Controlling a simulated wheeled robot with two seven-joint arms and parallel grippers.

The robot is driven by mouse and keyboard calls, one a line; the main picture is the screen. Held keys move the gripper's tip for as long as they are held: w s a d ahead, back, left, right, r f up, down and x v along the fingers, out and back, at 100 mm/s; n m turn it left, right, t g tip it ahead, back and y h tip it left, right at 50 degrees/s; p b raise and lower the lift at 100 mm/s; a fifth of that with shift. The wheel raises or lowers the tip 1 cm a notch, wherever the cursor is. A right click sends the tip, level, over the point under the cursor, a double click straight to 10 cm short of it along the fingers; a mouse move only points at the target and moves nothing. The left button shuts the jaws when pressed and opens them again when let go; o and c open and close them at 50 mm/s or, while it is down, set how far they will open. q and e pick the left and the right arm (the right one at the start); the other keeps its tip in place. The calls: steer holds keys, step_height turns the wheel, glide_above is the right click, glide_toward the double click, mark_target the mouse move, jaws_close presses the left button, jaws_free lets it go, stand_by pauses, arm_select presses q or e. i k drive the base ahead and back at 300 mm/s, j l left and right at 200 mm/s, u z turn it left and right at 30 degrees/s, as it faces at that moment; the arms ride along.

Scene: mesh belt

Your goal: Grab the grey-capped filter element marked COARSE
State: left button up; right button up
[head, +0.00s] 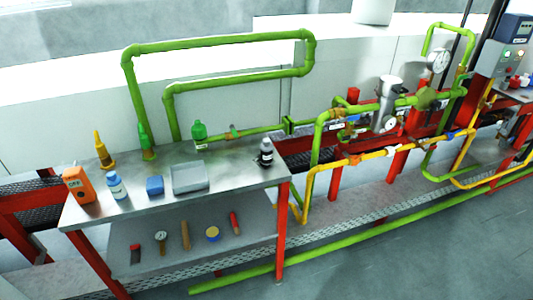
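I cannot make out a filter element with a grey cap or the word COARSE in the head view. A small dark bottle-like thing (265,153) with a pale label stands upright near the right end of the steel bench (230,185). Its label is too small to read. A silvery grey cylinder (391,94) stands among the pipes at the right; I cannot tell what it is. Neither of my grippers is in view.
On the bench are an orange device (77,186), a blue-capped bottle (117,186), a blue box (154,186), a grey tray (189,178) and a green bottle (199,133). Tools lie on the lower shelf (200,255). Green pipes (235,278) run along the floor. Grey floor is free at the lower right.

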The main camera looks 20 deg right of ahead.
mark_target(266, 148)
steer(key=i+j, duration=0.25)
steer(key=i, duration=0.15)
steer(key=i+j+z, duration=0.55)
steer(key=z, duration=0.3)
